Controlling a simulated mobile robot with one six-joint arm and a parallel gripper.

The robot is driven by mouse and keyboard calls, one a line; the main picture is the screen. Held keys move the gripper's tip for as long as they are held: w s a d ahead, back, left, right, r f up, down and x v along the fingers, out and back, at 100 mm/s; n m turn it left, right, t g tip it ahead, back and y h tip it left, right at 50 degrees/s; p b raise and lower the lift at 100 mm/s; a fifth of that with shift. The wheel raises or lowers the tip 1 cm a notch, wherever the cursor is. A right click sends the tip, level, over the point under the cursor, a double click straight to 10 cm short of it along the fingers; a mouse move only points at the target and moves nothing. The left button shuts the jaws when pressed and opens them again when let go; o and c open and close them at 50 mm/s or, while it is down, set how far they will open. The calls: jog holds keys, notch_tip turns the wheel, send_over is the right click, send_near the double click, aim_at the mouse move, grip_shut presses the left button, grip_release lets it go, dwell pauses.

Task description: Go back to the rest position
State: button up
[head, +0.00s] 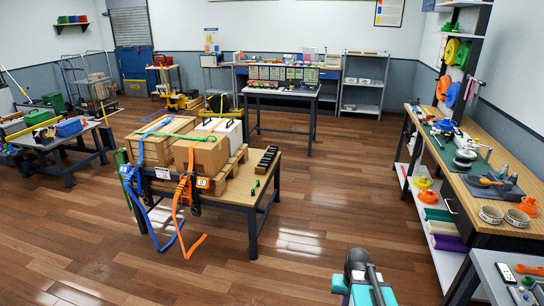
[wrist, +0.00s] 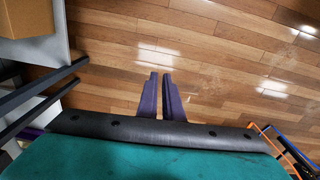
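My gripper (wrist: 160,78) shows in the wrist view as two dark purple fingers close together, with only a narrow slit between them. Nothing is held in it. It hangs over bare wooden floor (wrist: 215,75) and touches nothing that I can see. In the head view, part of my teal and black arm shows at the bottom edge, right of centre; the fingers are not visible there.
A table (head: 247,198) with wooden crates (head: 155,143), a cardboard box (head: 200,153) and blue and orange straps (head: 184,190) stands left of centre. A long workbench (head: 480,190) runs along the right wall. Open floor (head: 300,215) lies between them. A grey-topped table (head: 500,280) is at bottom right.

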jog(key=s+a+f+n, duration=0.2)
jog(key=s+a+f, duration=0.1)
jog(key=a, duration=0.6)
jog(key=s+f+g+b, duration=0.6)
jog(key=s+f+b, duration=0.4)
jog(key=s+f, duration=1.6)
jog(key=shift+f, duration=0.8)
